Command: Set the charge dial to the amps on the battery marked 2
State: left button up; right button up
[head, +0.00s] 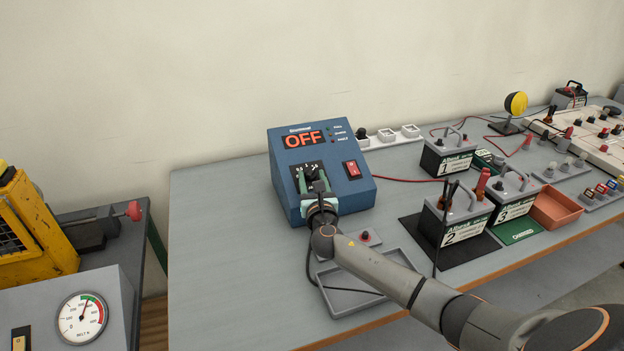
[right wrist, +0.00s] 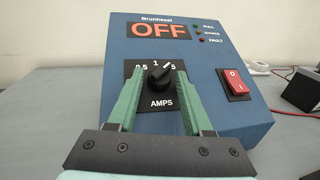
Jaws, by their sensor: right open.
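The blue charger (head: 348,192) stands on the grey bench, and its display reads OFF in orange. Its black charge dial (right wrist: 160,76) sits on a black plate marked AMPS, with 0.5, 1 and 5 partly readable around it. My right gripper (right wrist: 157,92) is open, its green fingers on either side of the dial; I cannot tell whether they touch it. In the head view the gripper (head: 316,181) partly covers the dial. The battery marked 2 (head: 458,224) stands on a black mat; its amps print is too small to read. My left gripper is not in view.
A red switch (right wrist: 235,84) is on the charger's right side. Batteries marked 1 (head: 449,156) and 3 (head: 512,200) stand near battery 2. A grey tray (head: 345,297) lies in front of the charger, under my right arm. The bench left of the charger is clear.

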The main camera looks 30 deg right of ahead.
jog(key=shift+w, duration=0.15)
grip_shut()
dwell(0.4)
